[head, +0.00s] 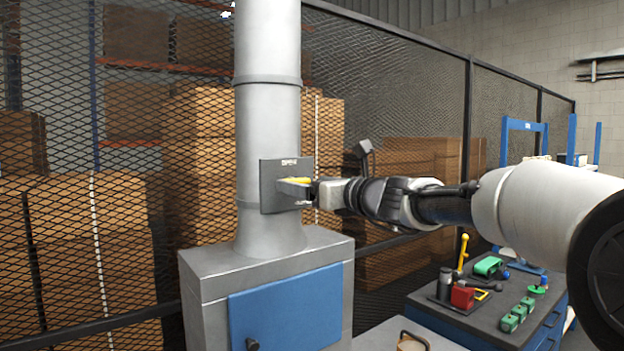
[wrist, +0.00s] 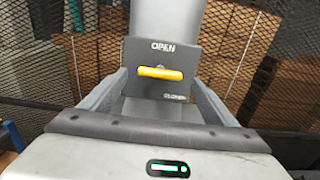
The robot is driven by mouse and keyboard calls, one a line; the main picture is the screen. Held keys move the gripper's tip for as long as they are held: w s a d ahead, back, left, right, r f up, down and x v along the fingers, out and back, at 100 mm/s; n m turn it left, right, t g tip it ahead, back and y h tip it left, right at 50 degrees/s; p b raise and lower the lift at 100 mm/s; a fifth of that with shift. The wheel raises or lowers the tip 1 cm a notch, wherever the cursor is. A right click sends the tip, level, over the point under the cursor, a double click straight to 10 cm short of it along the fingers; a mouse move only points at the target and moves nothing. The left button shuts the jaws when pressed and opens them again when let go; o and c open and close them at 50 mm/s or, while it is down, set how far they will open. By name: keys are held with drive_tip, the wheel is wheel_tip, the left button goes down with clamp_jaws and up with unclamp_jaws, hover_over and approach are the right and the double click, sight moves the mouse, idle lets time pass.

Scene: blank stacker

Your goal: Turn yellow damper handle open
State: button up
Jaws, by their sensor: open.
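The yellow damper handle (wrist: 160,74) lies level across a dark plate (wrist: 151,92) on the grey duct. The plate reads "OPEN" at the top and what looks like "CLOSED" at the lower right. My gripper (wrist: 160,78) is open, with one finger on each side of the handle and a gap to both its ends. In the head view my gripper (head: 293,190) is at the plate (head: 270,190) from the right, and only part of the yellow handle (head: 297,180) shows past the fingers. Contact with the handle cannot be told.
The grey duct (head: 268,110) rises from a grey cabinet (head: 215,285) with a blue door (head: 290,310). A mesh fence (head: 60,110) stands behind, with cardboard boxes beyond. At the right, a workbench (head: 425,303) holds a red block, green blocks and other small items.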

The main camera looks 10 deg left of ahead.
drive_tip(key=shift+x, duration=1.3)
drive_tip(key=c, duration=1.1)
drive_tip(key=shift+o, duration=0.2)
drive_tip(key=shift+f+n, duration=0.1)
drive_tip(key=shift+n, duration=0.3)
drive_tip(key=shift+n+b, duration=6.4)
drive_tip(key=shift+n, duration=2.2)
